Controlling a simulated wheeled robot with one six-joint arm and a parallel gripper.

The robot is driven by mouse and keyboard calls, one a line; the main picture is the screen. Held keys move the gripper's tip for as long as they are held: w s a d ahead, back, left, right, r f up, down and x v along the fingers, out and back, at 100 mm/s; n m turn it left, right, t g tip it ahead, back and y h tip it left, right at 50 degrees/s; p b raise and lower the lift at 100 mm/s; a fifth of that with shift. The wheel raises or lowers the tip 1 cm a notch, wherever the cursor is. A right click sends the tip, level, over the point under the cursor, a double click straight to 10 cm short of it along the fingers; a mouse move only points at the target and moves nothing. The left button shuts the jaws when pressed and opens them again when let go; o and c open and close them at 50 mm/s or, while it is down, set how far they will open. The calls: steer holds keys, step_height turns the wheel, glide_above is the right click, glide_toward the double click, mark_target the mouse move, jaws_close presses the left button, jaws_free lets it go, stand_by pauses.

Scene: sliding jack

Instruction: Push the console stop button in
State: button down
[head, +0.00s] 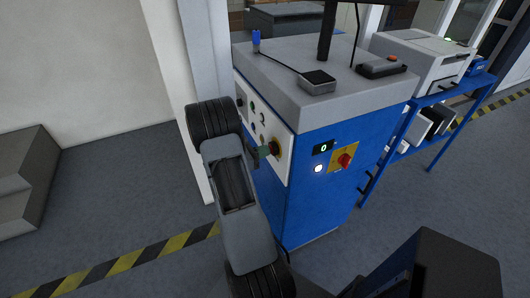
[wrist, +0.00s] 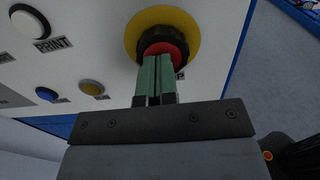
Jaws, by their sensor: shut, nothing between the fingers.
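The console stop button is a red cap with a black collar on a round yellow plate (wrist: 188,30), at the top centre of the wrist view. In the head view it shows as a dark knob (head: 275,147) on the console's pale front panel. My gripper (wrist: 155,60) is shut and empty, its two green fingers side by side. The fingertips overlap the lower left of the red cap and hide part of it. I cannot tell whether they touch it or how far in it is. In the head view my gripper (head: 264,152) is at the panel, beside the button.
A white PRINT button (wrist: 30,22), a blue button (wrist: 46,94) and a yellow button (wrist: 92,89) share the panel. A red rotary switch (head: 344,160) is on the console's blue side. A blue shelf (head: 432,120) stands right.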

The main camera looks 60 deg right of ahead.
steer(key=shift+s+d+r, duration=0.1)
steer(key=shift+s+d, duration=0.05)
steer(key=shift+d, duration=0.05)
steer(key=b+v, duration=0.1)
steer(key=v, duration=1.3)
steer(key=shift+b, duration=0.4)
steer(key=shift+a, duration=0.15)
